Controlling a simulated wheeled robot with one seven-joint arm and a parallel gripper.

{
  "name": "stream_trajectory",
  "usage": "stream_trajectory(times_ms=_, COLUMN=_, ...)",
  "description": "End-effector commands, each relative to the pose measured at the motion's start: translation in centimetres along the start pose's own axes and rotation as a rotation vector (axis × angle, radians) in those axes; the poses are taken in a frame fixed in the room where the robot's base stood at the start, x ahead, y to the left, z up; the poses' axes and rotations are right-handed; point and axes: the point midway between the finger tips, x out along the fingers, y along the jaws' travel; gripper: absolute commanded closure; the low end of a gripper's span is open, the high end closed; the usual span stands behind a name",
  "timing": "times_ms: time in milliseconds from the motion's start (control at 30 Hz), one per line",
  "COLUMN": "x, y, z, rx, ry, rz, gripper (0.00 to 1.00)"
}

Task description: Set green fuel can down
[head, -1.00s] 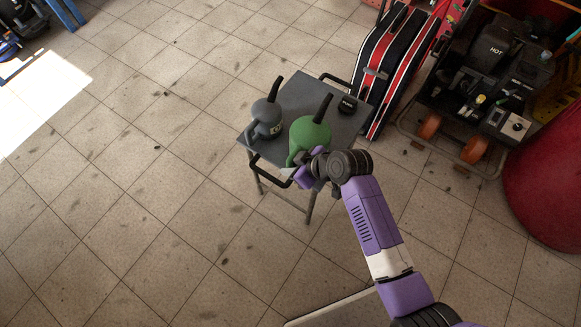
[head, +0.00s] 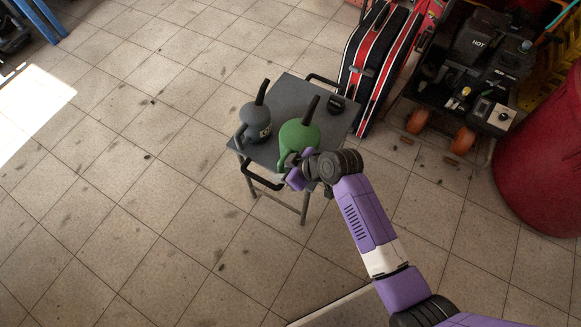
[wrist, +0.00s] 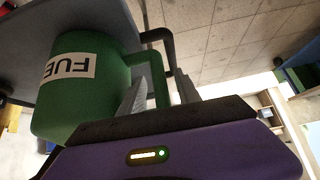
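The green fuel can (head: 297,138) stands upright on the small grey table (head: 292,92), its dark spout pointing up. In the wrist view the can (wrist: 95,112) appears upside down, with a pale "FUEL" label, its base against the tabletop. My gripper (head: 291,170) is at the can's handle, on the near side of the table. In the wrist view the two fingers (wrist: 162,92) stand apart, one on each side of the handle, with a gap visible. The fingertips are mostly hidden in the head view.
A grey can (head: 254,122) with a dark spout stands left of the green can on the same table. A small black round object (head: 335,102) lies at the table's right side. A striped case (head: 375,62), a tool cart (head: 470,85) and a red barrel (head: 540,165) stand to the right.

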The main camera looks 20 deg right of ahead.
Motion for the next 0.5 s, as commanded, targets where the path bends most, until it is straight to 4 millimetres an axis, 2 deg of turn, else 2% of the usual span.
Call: stream_trajectory(times_ms=500, x=-9.5, y=0.0, z=0.0, rx=0.001, ry=0.001, rz=0.001, gripper=0.60)
